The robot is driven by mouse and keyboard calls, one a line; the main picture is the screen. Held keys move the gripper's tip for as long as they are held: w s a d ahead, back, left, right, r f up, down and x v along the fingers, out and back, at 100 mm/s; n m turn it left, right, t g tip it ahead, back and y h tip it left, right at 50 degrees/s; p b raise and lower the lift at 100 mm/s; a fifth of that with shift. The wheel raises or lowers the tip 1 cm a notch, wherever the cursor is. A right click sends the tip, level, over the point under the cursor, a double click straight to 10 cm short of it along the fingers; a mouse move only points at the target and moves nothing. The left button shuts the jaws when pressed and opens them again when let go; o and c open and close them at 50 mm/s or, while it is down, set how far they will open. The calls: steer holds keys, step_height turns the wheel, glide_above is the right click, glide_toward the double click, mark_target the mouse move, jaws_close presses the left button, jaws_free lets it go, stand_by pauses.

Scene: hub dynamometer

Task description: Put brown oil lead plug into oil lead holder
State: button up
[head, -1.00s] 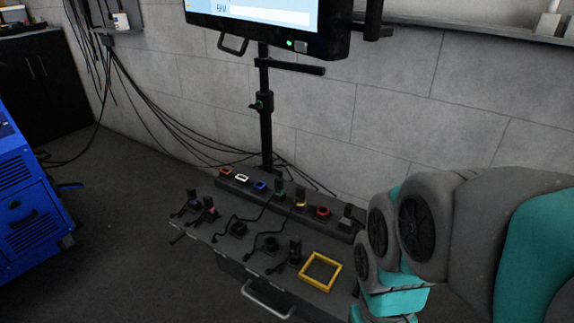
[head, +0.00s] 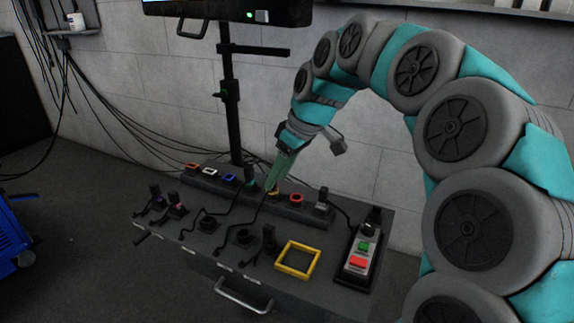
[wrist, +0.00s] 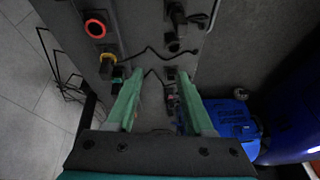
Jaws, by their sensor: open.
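My gripper (head: 271,186) reaches down over the back row of the bench in the head view, near the green and yellow sockets. In the wrist view its two green fingers (wrist: 161,76) are apart with nothing held between them. Several dark plugs on leads stand on the bench, one being an upright dark plug (head: 269,239) near the yellow frame. Another dark plug (wrist: 175,17) shows at the top of the wrist view. I cannot make out a brown colour on any plug, nor tell which socket is the oil lead holder.
The back rail carries coloured sockets, including a white one (head: 210,172), a blue one (head: 229,179) and a red ring (head: 296,198). A yellow square frame (head: 297,261) lies at the front right, beside a red-and-green button box (head: 361,252). Black leads cross the bench.

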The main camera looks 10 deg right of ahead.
steer(key=w+d+f+n+t+b, duration=0.15)
steer(key=w+d, duration=0.25)
steer(key=w, duration=0.7)
steer(key=shift+y, duration=0.3)
steer(key=shift+s+b+x, duration=0.15)
steer(key=shift+b+x, duration=0.45)
steer(key=shift+x, duration=1.7)
steer(key=shift+s+b+x, duration=0.2)
steer(key=shift+b+x, duration=0.35)
steer(key=shift+x, duration=1.7)
steer(key=shift+d+f, duration=0.1)
steer(key=shift+f, duration=0.05)
jaws_close()
steer(key=shift+r+p, duration=0.8)
steer(key=shift+r, duration=1.35)
